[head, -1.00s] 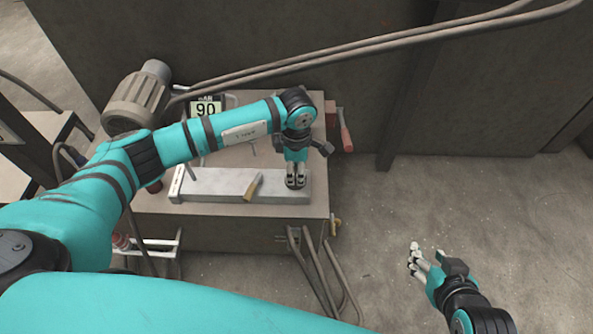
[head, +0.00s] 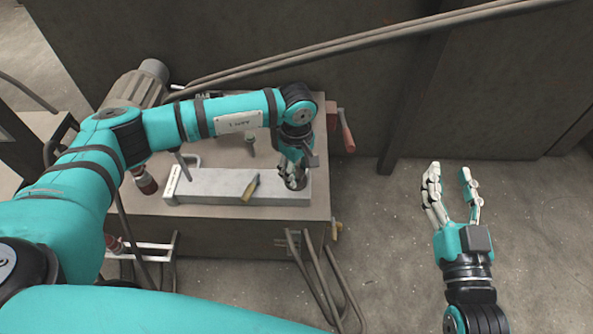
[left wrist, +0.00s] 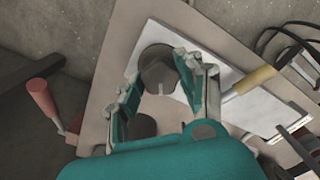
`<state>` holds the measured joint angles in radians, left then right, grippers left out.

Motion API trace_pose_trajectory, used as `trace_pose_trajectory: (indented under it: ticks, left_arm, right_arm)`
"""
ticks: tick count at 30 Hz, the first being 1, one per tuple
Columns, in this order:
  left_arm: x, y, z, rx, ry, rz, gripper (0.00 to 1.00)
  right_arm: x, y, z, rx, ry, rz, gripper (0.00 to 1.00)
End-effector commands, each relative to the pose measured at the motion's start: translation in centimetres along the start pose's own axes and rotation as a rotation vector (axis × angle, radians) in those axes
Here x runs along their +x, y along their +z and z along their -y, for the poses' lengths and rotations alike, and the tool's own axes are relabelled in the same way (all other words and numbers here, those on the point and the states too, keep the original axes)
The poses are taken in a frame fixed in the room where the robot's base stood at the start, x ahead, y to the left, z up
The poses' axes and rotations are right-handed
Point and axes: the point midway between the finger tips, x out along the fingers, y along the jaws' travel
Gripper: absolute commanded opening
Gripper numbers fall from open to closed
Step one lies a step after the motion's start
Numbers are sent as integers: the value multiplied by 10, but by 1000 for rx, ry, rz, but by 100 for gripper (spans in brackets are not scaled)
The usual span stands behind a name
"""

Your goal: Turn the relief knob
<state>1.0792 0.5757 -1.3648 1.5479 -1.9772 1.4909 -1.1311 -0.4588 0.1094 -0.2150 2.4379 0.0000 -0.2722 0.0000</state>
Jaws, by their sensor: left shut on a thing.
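The relief knob (left wrist: 158,68) is a dark grey round knob on a pale block (left wrist: 181,40) in the left wrist view. My left gripper (left wrist: 164,80) is around it, with a finger on either side. In the head view my left gripper (head: 291,180) is at the right end of the pale block (head: 215,188), and its fingers mostly hide the knob. The grip is closed on the knob. My right gripper (head: 457,185) is open and empty over bare floor to the right, fingers pointing up the picture.
A yellow-handled lever (head: 251,188) lies across the block. A red-handled lever (head: 347,136) sticks out at the machine's back right. A grey motor (head: 134,88) stands at the back left. Bent pipes (head: 318,275) rise in front. The floor on the right is clear.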

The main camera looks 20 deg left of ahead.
Motion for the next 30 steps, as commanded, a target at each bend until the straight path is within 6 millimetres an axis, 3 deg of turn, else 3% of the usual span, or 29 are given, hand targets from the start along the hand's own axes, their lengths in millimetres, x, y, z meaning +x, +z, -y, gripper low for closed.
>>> trace_pose_trajectory:
  ticks: [17, 18, 21, 23, 30]
  left_arm:
    - [-1, 0, 0, 34, 2, 0, 5]
    - [-1, 0, 0, 34, 2, 0, 40]
    - [-1, 0, 0, 34, 2, 0, 53]
    - [-1, 0, 0, 34, 1, 0, 60]
    - [0, 0, 0, 34, 1, 0, 60]
  right_arm:
    - [0, -8, 1, 1, -2, -45, 40]
    - [0, -8, 1, 1, -2, -45, 40]
    - [0, -8, 1, 1, -2, -45, 40]
    - [0, -8, 1, 1, -2, -45, 40]
    - [1, -8, 1, 1, -2, -44, 40]
